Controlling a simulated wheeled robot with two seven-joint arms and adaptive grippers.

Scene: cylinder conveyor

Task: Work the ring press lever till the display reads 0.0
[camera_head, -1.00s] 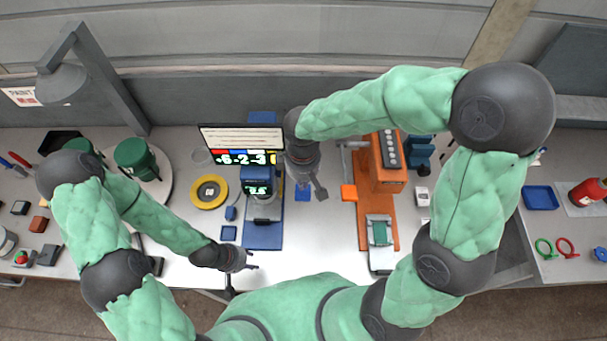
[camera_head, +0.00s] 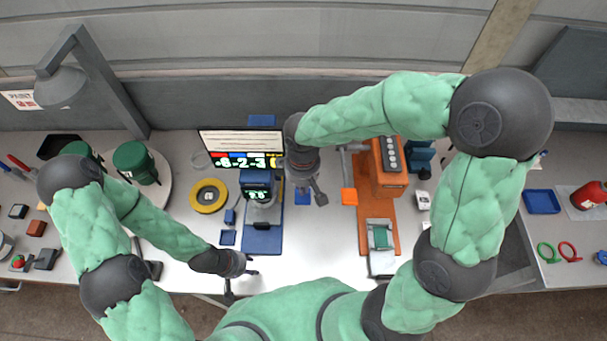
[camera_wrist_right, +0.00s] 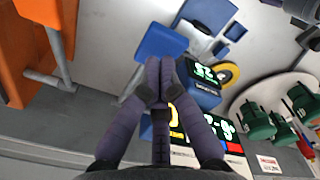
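The blue ring press (camera_head: 262,238) stands on the middle of the table. Its head carries a small display (camera_head: 256,195) with green digits, which look like 6.6 or 0.6 but are too small to read surely. The display also shows, turned over, in the right wrist view (camera_wrist_right: 204,72). I cannot clearly make out the press lever. My right gripper (camera_head: 319,196) is right of the press head; its fingers are together in the right wrist view (camera_wrist_right: 160,66), with a blue plate (camera_wrist_right: 161,40) just beyond the tips. My left gripper (camera_head: 242,280) is open and empty near the table's front edge.
An orange machine (camera_head: 388,182) with a grey side bar stands to the right. A screen (camera_head: 240,142) stands behind the press. Green canisters (camera_head: 134,162) stand farther left.

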